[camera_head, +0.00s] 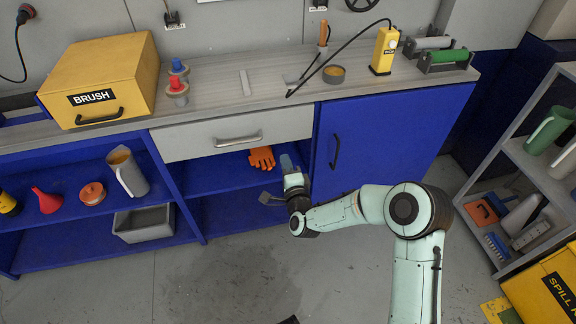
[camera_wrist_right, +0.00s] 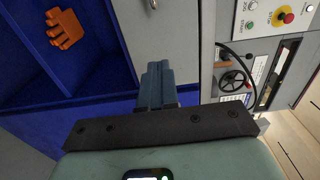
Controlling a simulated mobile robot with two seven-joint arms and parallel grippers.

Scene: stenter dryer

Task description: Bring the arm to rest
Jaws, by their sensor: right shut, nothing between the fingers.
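My right arm comes in from the lower right in the head view and bends left toward the workbench. My right gripper (camera_head: 287,162) is in front of the open shelf under the bench, beside the blue cabinet door (camera_head: 365,148). It points toward the bench and holds nothing. In the right wrist view its blue-grey fingers (camera_wrist_right: 157,84) are together. The orange glove (camera_head: 262,158) lies on the shelf behind the gripper, apart from it; it also shows in the right wrist view (camera_wrist_right: 65,29). My left gripper is not in view.
The grey drawer (camera_head: 233,134) is shut above the shelf. A grey rack (camera_head: 507,151) and a yellow spill kit (camera_head: 546,290) stand at right. The floor (camera_head: 230,280) is clear.

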